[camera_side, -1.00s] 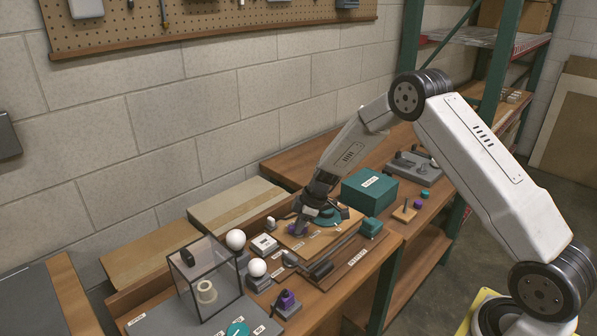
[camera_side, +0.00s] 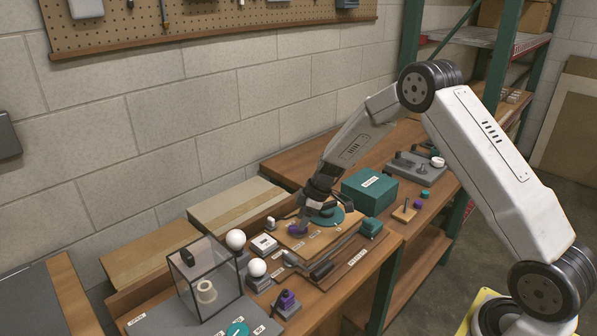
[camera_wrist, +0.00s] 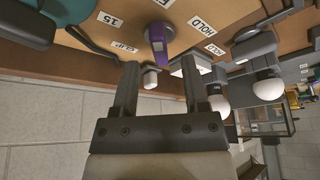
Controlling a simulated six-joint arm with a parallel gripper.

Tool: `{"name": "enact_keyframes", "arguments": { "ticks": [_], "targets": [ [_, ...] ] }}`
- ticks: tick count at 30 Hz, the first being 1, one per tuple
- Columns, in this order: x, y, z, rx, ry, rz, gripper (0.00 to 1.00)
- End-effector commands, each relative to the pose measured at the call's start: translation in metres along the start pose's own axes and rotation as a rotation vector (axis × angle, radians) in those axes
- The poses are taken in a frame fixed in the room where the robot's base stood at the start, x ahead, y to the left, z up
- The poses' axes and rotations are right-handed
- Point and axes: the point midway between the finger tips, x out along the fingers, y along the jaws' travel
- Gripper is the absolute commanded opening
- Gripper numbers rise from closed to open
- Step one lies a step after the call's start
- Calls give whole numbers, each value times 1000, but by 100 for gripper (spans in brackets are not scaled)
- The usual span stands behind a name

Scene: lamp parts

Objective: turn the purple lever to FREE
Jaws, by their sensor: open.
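The purple lever (camera_wrist: 159,42) shows in the wrist view on a tan board, with a grey round end toward the camera's top. Labels lie around it: HOLD (camera_wrist: 202,25) to its right, CLIP (camera_wrist: 116,47) to its left, and one partly cut off at the top edge, starting with F. In the side view the lever (camera_side: 297,229) is a small purple piece on the board, below my gripper (camera_side: 307,217). In the wrist view my gripper (camera_wrist: 160,70) is open and empty, its fingers apart on either side of the lever's line. I cannot read the lever's exact setting.
A teal disc (camera_side: 330,216) lies on the board beside my gripper. A teal box (camera_side: 369,190) stands to its right. White bulbs (camera_side: 257,267) and a clear case (camera_side: 204,279) stand to the left. A long grey bar (camera_side: 335,258) lies in front.

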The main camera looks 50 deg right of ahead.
Motion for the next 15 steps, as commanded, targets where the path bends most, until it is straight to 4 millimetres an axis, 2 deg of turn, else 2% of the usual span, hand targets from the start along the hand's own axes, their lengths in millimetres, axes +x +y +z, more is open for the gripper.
{"name": "enact_keyframes", "arguments": {
  "ticks": [9,15],
  "targets": [
    [-38,0,0,-1,1,1,57],
    [-52,0,0,0,0,0,57]
  ]
}}
